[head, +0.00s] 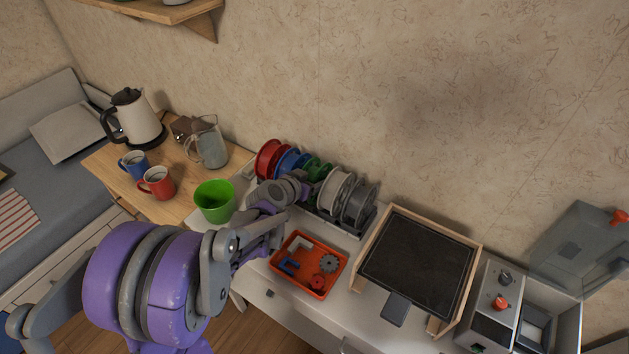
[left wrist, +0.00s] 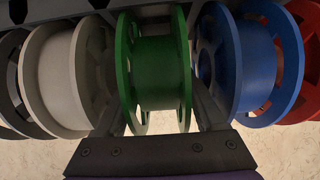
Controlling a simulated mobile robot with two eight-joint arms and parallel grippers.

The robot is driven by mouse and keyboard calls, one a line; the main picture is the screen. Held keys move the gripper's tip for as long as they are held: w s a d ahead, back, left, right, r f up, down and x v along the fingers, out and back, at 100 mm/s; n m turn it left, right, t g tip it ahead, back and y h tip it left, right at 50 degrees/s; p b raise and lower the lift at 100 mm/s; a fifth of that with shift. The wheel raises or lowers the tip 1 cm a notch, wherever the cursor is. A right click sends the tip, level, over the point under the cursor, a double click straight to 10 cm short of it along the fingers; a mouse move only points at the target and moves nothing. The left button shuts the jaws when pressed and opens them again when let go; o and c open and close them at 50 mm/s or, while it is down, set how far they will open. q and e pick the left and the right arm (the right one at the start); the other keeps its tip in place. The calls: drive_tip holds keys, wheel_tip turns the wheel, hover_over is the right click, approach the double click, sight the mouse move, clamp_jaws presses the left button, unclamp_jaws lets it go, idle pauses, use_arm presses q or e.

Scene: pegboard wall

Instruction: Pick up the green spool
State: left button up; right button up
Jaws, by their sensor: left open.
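The green spool (head: 318,168) stands in a row of spools on a dark rack, partly hidden by my left gripper in the head view. In the left wrist view the green spool (left wrist: 160,75) fills the middle, with its two flanges facing left and right. My left gripper (head: 301,187) is at the front of the rack, close to the green spool. In the left wrist view my left gripper (left wrist: 158,100) is open, one finger on each side of the spool. I cannot tell whether the fingers touch it. My right gripper is in neither view.
A blue spool (left wrist: 254,65) and a grey-white spool (left wrist: 60,75) stand close on either side. A red spool (head: 269,158) and a dark grey spool (head: 359,204) stand further out. A green cup (head: 214,203), an orange tray (head: 303,287) and a black-topped wooden frame (head: 420,262) are nearby.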

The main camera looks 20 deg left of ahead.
use_arm(q)
drive_tip(key=shift+s, duration=0.1)
clamp_jaws()
idle(0.3)
